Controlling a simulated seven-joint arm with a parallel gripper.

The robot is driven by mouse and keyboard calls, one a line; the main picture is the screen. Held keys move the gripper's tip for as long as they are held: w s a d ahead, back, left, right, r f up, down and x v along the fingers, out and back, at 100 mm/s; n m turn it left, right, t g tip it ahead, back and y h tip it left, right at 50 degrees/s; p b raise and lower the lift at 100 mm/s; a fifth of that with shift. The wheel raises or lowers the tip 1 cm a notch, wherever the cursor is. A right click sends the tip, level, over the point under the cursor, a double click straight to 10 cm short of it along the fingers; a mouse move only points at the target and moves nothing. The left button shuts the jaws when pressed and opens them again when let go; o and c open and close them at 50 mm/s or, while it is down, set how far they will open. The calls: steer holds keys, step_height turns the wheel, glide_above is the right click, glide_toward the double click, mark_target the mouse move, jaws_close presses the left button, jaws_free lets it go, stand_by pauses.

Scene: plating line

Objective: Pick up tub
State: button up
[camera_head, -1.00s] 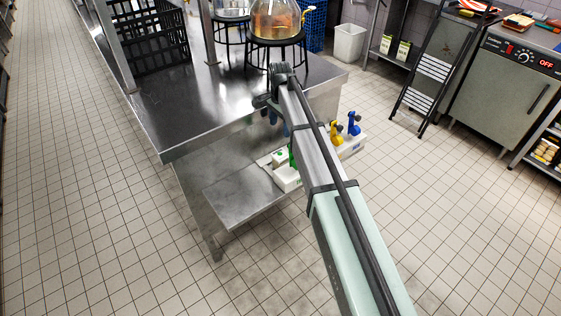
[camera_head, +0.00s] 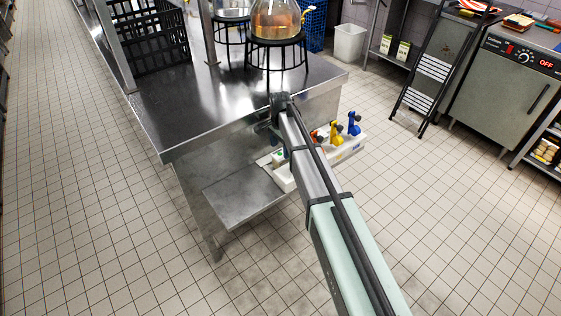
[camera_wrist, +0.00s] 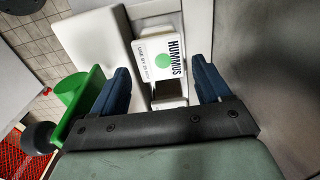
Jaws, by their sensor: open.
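The tub (camera_wrist: 150,58) is white with a green dot and the word HUMMUS on its label, seen in the wrist camera view. A small part of it appears to show beside the arm in the head view (camera_head: 278,158), low by the lower shelf. My gripper (camera_wrist: 161,72) is open, with blue fingers on either side of the near part of the tub's label. No contact between the fingers and the tub can be made out. The tub's far side and base are hidden.
A green spray bottle head (camera_wrist: 78,92) stands close outside the left finger. A white caddy (camera_head: 347,150) holds blue (camera_head: 353,124) and yellow (camera_head: 336,132) spray bottles. The steel table top (camera_head: 180,115) overhangs the lower shelf (camera_head: 240,196). Glass vessel (camera_head: 275,18) stands above.

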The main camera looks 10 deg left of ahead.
step_height(320, 180, down, 3)
steer(key=shift+r, duration=0.2)
steer(key=c, duration=1.3)
steer(key=shift+r, duration=0.1)
